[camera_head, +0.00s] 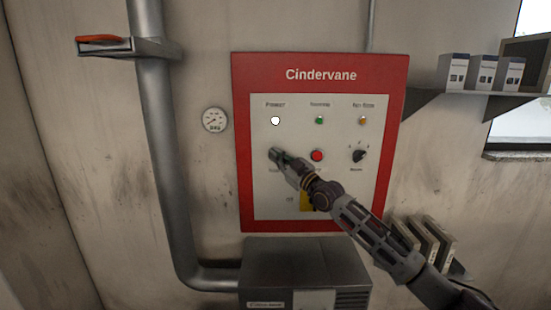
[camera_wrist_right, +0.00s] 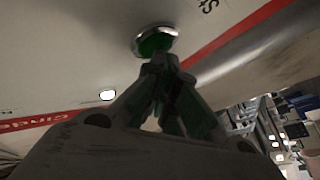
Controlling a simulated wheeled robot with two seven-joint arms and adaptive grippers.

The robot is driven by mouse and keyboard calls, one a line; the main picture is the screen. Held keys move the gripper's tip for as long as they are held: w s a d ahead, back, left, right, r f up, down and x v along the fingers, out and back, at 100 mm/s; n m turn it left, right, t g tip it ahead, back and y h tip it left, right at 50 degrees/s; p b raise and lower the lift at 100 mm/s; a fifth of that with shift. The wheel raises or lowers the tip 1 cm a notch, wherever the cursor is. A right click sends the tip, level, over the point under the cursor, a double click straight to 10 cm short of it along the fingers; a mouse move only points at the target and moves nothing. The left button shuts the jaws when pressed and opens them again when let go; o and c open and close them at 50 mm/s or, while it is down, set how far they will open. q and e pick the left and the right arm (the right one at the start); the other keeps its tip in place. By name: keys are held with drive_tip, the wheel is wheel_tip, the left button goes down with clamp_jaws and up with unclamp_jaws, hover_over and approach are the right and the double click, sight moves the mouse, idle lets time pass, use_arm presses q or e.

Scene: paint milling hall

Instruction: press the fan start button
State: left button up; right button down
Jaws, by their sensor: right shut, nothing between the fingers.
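The control panel (camera_head: 243,200), a white plate in a red frame lettered "Cindervane", is on the wall ahead. A round green button (camera_wrist_right: 155,42) with a metal ring shows in the right wrist view. In the head view my right gripper (camera_head: 276,156) covers the panel's left button spot, so the button is mostly hidden there. My right gripper (camera_wrist_right: 167,65) is shut and empty, its fingertips at the button's lower edge in the wrist view. I cannot tell whether they touch it. My left gripper is out of view.
A red button (camera_head: 317,155) and a black selector knob (camera_head: 358,156) sit to the right. A white lamp (camera_head: 275,121) glows above, beside green (camera_head: 319,120) and amber (camera_head: 362,121) lamps. A grey cabinet (camera_head: 300,262) stands below; a pipe (camera_head: 160,150) runs at left.

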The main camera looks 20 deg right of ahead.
drive_tip(key=shift+w+d, duration=0.1)
idle(0.3)
drive_tip(key=shift+s, duration=0.2)
idle(0.3)
drive_tip(key=shift+s+a+p, duration=0.25)
drive_tip(key=shift+s+p, duration=0.3)
drive_tip(key=shift+s, duration=0.05)
drive_tip(key=shift+s+f, duration=0.1)
drive_tip(key=s+p, duration=0.1)
drive_tip(key=s, duration=0.1)
drive_tip(key=s+a+p, duration=0.1)
drive_tip(key=s, duration=0.1)
drive_tip(key=shift+s+a+p, duration=0.2)
drive_tip(key=shift+s+p, duration=0.15)
idle(0.4)
idle(0.5)
